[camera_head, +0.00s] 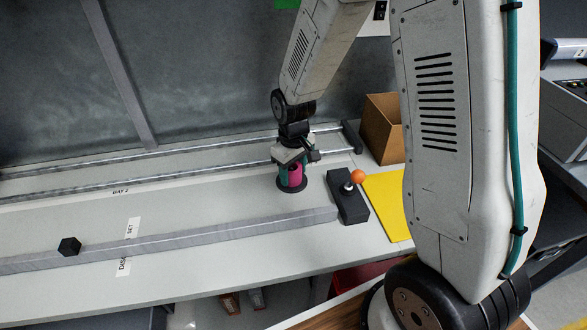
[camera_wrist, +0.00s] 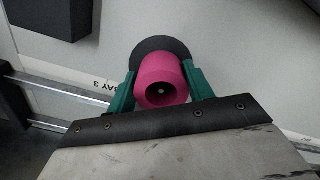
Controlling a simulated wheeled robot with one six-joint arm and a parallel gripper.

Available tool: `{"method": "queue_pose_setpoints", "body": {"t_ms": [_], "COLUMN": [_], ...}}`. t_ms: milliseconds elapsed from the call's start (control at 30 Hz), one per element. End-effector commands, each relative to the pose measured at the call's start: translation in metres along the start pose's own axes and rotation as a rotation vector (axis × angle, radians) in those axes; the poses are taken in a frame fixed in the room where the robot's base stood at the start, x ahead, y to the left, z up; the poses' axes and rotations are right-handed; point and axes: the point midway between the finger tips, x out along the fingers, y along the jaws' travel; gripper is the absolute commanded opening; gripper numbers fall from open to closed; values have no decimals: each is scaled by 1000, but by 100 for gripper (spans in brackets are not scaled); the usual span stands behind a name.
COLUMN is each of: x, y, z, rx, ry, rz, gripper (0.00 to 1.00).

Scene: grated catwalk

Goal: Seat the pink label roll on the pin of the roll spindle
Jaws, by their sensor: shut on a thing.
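The pink label roll (camera_head: 295,176) stands upright between the green fingers of my gripper (camera_head: 291,174). The wrist view shows the roll (camera_wrist: 152,75) from above, with my gripper (camera_wrist: 160,72) shut on its sides. The roll spindle's round black base (camera_head: 287,188) lies under the roll; it also shows in the wrist view (camera_wrist: 150,47). A small pale spot inside the roll's hole looks like the tip of the pin (camera_wrist: 161,91), so the roll appears to be around the pin. I cannot tell whether its underside touches the base.
A black box with an orange ball knob (camera_head: 357,177) stands close to the right of the spindle. A yellow sheet (camera_head: 386,207) and an open cardboard box (camera_head: 382,129) are farther right. A grey rail (camera_head: 180,240) runs along the front, with a black block (camera_head: 69,246) at left.

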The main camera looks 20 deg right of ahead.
Motion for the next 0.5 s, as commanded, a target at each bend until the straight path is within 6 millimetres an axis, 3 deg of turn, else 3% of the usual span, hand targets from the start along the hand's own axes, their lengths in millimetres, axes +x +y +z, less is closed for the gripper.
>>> {"method": "queue_pose_setpoints", "body": {"t_ms": [267,300,367,500], "x": [0,0,0,0], "y": [0,0,0,0], "z": [0,0,0,0], "rx": [0,0,0,0], "ry": [0,0,0,0], "rz": [0,0,0,0], "gripper": [28,57,74,77]}}
